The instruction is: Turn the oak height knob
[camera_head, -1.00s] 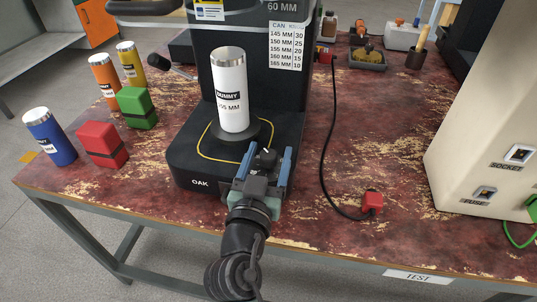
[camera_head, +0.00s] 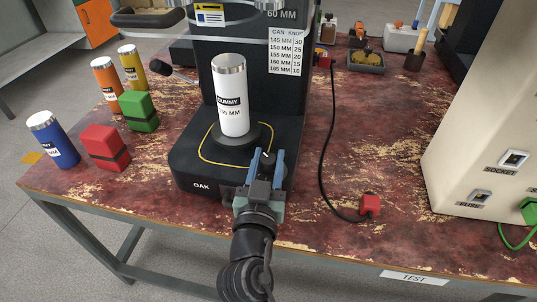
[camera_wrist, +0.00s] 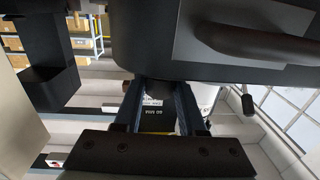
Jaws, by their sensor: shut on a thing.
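The oak seamer (camera_head: 190,165), a black machine marked OAK, stands on the worn red bench. Its dark height knob (camera_head: 267,158) is at the front right of the base, mostly hidden between my fingers. My gripper (camera_head: 266,163) has its blue fingers shut on the knob from the front. A white dummy can (camera_head: 231,98) stands upright on the round black plate behind and left of my gripper. In the wrist view my gripper (camera_wrist: 162,98) shows two dark fingers with a dark thing between them; the knob is not clear there.
A can/knob chart (camera_head: 287,50) is on the machine's column. Blue (camera_head: 52,140), orange and yellow cans stand left, near red (camera_head: 106,146) and green blocks. A black cable with a red plug (camera_head: 369,206) lies right of the machine. A beige tester (camera_head: 480,130) stands far right.

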